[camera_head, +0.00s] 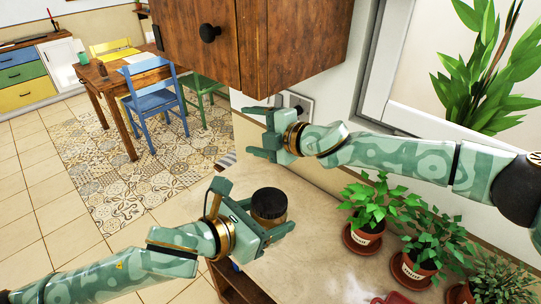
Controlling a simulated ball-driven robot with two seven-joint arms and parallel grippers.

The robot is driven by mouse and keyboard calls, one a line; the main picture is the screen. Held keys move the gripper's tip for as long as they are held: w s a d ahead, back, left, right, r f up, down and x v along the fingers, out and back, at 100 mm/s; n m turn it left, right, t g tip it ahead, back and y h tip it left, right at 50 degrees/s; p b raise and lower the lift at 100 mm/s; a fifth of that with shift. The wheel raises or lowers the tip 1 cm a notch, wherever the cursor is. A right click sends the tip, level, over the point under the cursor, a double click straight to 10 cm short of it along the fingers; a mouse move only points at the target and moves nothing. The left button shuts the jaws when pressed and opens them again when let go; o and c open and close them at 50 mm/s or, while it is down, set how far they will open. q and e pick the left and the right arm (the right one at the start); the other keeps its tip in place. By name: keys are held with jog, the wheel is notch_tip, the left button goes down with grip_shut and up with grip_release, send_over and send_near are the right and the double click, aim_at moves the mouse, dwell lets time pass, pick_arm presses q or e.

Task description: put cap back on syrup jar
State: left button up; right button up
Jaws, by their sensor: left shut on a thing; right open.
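A small round jar (269,207) with a dark, nearly black top and a brownish rim shows above the counter (318,225). My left gripper (255,217) is shut on the jar, its fingers around the lower side, which they partly hide. The jar looks upright. I cannot tell whether the dark top is a cap or the jar's contents. My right gripper (260,133) is open and empty, behind and above the jar, near the wall. No separate cap can be made out.
Potted plants (366,231) on saucers stand at the right of the counter. A wooden wall cabinet (295,45) hangs above my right gripper. A wall socket (296,103) is behind it. The middle of the counter is clear.

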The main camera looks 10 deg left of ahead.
notch_tip(320, 180, down, 2)
jog(key=s+d+n+g, duration=0.1)
jog(key=d+n+g, duration=0.1)
jog(key=n, duration=0.3)
notch_tip(320, 180, up, 5)
jog(key=n+g+h, duration=0.6)
jog(key=n+g, duration=0.3)
jog(key=n, duration=1.9)
send_over(269, 199)
jog(key=w+a, duration=0.2)
jog(key=shift+w+a, duration=0.1)
jog(key=r+n+t+h, duration=0.1)
jog(key=n+h, duration=0.1)
jog(key=n, duration=0.1)
jog(key=s+d+r+n+h, duration=0.1)
jog(key=n+h, duration=0.1)
jog(key=n, duration=0.2)
jog(key=s+d+r+n+t+h, duration=0.1)
jog(key=n+h, duration=0.1)
jog(key=n, duration=0.2)
jog(key=shift+t, duration=0.3)
jog(key=shift+d+r+n+t+h, duration=0.25)
jog(key=shift+r+n+h, duration=0.2)
jog(key=shift+n, duration=0.45)
jog(key=shift+s+a+f, duration=0.1)
jog(key=shift+a+f, duration=0.05)
jog(key=shift+f, duration=3.85)
